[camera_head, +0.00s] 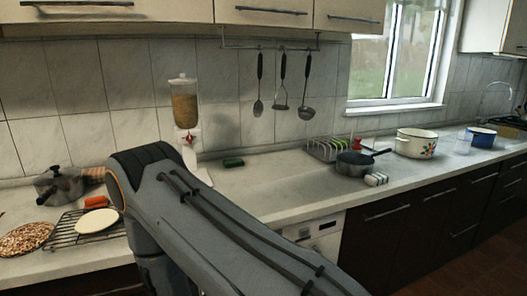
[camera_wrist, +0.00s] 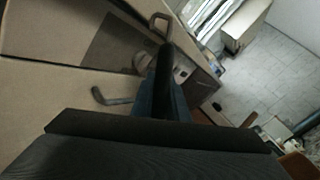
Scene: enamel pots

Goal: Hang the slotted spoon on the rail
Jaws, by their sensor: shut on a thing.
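In the wrist view my gripper (camera_wrist: 166,98) is shut on a dark handle with a loop at its end, which I take to be the slotted spoon (camera_wrist: 163,52). The spoon's head cannot be made out. In the head view my arm crosses the front of the counter, and neither the gripper nor the held spoon can be made out. The rail (camera_head: 240,47) runs under the wall cabinets. A dark spoon (camera_head: 258,107), a masher (camera_head: 280,106) and a ladle (camera_head: 309,110) hang from it, against the tiles.
A cereal dispenser (camera_head: 184,105) stands on the counter left of the hanging tools. A dish rack (camera_head: 326,149), a dark pan (camera_head: 354,165) and a white pot (camera_head: 415,145) stand to the right. A lidded pot (camera_head: 58,188) is at the left. Counter below the rail is mostly clear.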

